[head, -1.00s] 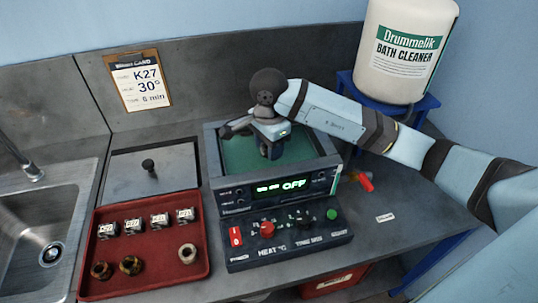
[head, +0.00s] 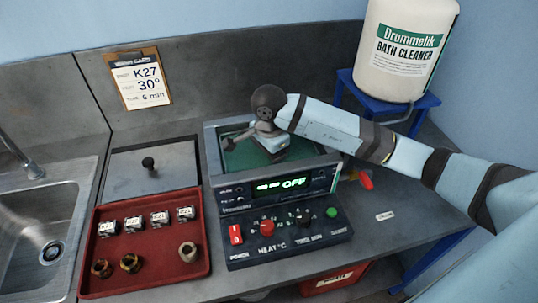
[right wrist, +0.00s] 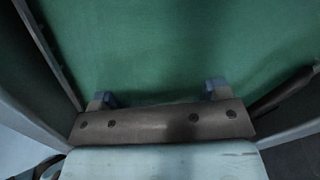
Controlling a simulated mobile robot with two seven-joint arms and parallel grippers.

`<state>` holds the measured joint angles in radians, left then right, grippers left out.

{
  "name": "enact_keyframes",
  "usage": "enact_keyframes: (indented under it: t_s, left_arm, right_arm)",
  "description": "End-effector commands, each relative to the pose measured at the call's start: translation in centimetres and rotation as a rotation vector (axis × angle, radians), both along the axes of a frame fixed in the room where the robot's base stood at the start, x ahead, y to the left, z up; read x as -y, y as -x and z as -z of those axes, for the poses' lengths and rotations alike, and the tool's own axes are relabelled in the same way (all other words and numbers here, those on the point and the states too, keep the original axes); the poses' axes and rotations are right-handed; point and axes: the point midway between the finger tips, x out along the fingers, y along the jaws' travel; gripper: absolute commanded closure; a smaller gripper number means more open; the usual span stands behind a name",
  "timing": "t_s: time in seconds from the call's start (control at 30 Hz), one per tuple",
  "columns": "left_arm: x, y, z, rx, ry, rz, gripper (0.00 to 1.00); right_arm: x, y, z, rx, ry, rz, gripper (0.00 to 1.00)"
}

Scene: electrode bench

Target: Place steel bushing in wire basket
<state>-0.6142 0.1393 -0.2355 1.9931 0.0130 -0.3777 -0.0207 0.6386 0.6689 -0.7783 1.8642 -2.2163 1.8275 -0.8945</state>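Three bushings stand on the red tray: two are brown, and the paler one at the right (head: 188,251) looks like the steel bushing. My right gripper hangs over the open bath (head: 322,178); its fingers are hidden in the head view. In the right wrist view, the right gripper (right wrist: 160,95) has its two fingertips wide apart, with nothing between them but the bath's green interior. I cannot clearly make out a wire basket; a dark bar by the bath's left side may be a handle. My left gripper is not in view.
The red tray (head: 98,278) also holds several small labelled blocks. A control box (head: 285,245) with knobs stands before the bath, whose display reads OFF. A lidded plate (head: 175,175) and a sink (head: 30,230) lie left. A white bucket (head: 400,75) stands back right on a blue stand.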

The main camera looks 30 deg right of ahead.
Motion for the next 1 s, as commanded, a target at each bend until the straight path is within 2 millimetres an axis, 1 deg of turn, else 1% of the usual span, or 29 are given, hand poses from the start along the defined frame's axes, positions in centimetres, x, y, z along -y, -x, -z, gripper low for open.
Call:
enact_keyframes:
  t_s: [0.1,0.2,0.27,0.37,0.6,0.7,0.8,0.9,1.0]
  left_arm:
    - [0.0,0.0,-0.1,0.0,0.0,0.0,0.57]
    - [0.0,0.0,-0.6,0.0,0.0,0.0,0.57]
    - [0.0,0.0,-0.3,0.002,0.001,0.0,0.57]
    - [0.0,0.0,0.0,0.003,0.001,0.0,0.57]
    - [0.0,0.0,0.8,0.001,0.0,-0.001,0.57]
    - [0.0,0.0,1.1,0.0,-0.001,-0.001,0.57]
    - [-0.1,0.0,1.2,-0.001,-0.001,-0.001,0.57]
    - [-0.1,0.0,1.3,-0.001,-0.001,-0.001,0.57]
    - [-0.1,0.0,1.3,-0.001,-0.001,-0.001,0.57]
  right_arm:
    - [0.0,0.0,-0.1,0.0,0.0,0.0,0.31]
    - [0.0,0.0,-0.6,0.0,0.0,0.001,0.31]
    - [0.0,-0.1,-1.1,0.003,0.0,0.0,0.31]
    - [0.0,-0.1,-2.9,0.005,0.001,0.0,0.31]
    - [0.0,-0.1,-8.2,0.006,0.0,0.0,0.31]
    - [0.0,-0.1,-10.0,0.004,0.0,-0.001,0.31]
    - [0.0,-0.1,-11.3,0.003,0.0,0.0,0.31]
    - [0.0,0.0,-12.0,0.001,0.001,0.0,0.31]
    - [0.0,0.0,-12.4,0.0,0.0,0.0,0.31]
